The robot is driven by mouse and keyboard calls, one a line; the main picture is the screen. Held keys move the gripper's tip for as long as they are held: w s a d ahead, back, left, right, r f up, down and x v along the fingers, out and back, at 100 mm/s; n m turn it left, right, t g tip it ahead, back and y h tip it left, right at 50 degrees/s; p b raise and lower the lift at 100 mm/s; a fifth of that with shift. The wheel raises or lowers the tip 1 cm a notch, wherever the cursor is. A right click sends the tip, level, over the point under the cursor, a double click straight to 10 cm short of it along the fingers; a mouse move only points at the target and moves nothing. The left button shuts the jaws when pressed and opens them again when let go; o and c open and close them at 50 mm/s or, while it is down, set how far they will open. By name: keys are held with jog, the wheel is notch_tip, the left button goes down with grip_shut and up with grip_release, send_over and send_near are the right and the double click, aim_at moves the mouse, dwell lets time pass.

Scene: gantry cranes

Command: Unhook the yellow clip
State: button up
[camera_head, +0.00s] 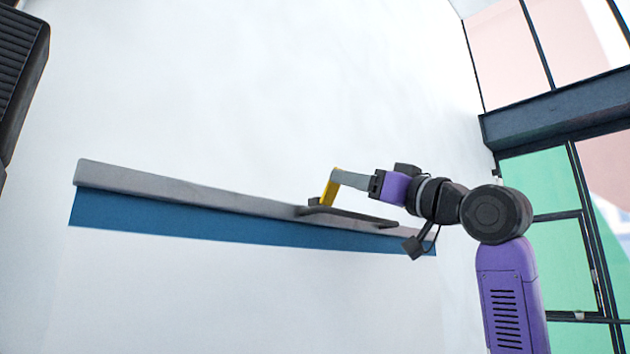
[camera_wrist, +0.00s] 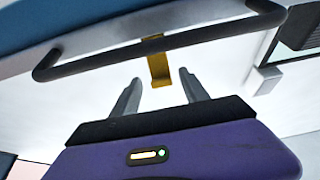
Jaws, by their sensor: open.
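The yellow clip (camera_head: 328,191) stands out from a dark bar (camera_head: 352,216) on the wall rail, near the bar's left end in the head view. In the wrist view the clip (camera_wrist: 158,66) is wrapped on the dark bar (camera_wrist: 95,62), and its free end points toward my gripper. My gripper (camera_head: 337,178) is open, with its fingertips at the clip's free end. In the wrist view the two fingers of my gripper (camera_wrist: 160,81) are spread, one on each side of that end, with gaps visible. Whether they touch the clip is hidden in the head view.
A grey-topped rail with a blue face (camera_head: 180,210) runs along the white wall (camera_head: 250,90) behind the bar. A dark ribbed object (camera_head: 18,75) is at the upper left. Framed coloured panels (camera_head: 545,185) stand at the right. The space around the clip is otherwise clear.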

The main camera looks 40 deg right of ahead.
aim_at(327, 196)
jog(key=shift+p+x, duration=1.15)
jog(key=shift+x, duration=2.75)
jog(key=shift+r, duration=0.1)
grip_shut()
